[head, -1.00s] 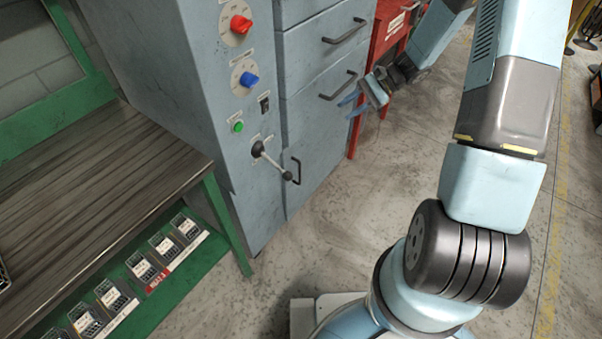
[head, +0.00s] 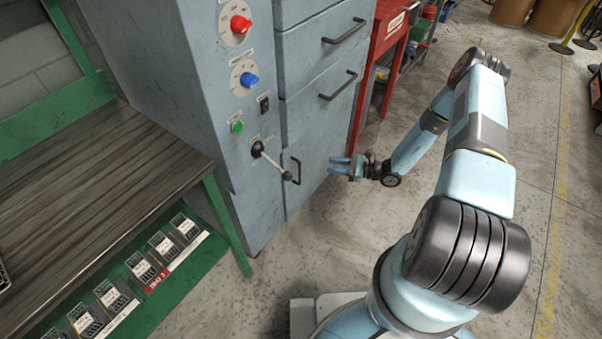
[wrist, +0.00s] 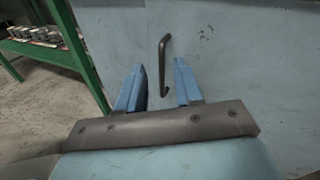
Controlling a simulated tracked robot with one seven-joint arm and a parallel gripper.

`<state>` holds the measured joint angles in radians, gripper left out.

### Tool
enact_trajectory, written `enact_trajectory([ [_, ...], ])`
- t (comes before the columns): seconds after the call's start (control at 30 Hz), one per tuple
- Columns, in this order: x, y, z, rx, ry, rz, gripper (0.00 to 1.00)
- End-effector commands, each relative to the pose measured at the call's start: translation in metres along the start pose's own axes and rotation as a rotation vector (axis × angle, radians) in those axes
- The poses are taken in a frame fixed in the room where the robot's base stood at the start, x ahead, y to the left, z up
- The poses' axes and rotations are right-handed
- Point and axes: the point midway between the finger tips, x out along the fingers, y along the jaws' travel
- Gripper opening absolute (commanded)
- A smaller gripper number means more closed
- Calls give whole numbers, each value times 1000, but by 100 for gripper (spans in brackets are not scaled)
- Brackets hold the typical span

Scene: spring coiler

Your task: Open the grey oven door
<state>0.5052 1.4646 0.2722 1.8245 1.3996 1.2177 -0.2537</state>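The grey-blue oven cabinet stands at the centre left of the head view. Its lowest front panel, the door (head: 313,154), is closed and carries a dark upright bar handle (head: 296,170). My gripper (head: 333,166) is open and empty, with its blue fingers pointing left at the door, a short way from the handle. In the wrist view the door (wrist: 240,85) fills much of the picture. The handle (wrist: 163,65) shows between the lines of my two open fingers (wrist: 157,75), and I see no contact.
A black-knobbed lever (head: 272,161) juts from the control panel just left of the handle. Two drawers with bar handles (head: 345,32) are above the door. A green-framed bench (head: 95,175) stands left, a red cabinet (head: 388,35) behind.

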Motion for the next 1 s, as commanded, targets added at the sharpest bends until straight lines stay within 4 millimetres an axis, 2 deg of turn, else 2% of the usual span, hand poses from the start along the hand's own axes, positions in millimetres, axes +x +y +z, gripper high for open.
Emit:
enact_trajectory([
  [0.03,2,8,-16,33,-10,-34,35],
  [0.2,6,25,-53,114,-32,-133,35],
  [0.37,10,36,-74,158,-41,-187,35],
  [0.53,14,38,-79,171,-45,-204,35],
  [0.67,27,36,-79,171,-45,-204,35],
  [1.0,84,24,-77,170,-44,-201,35],
])
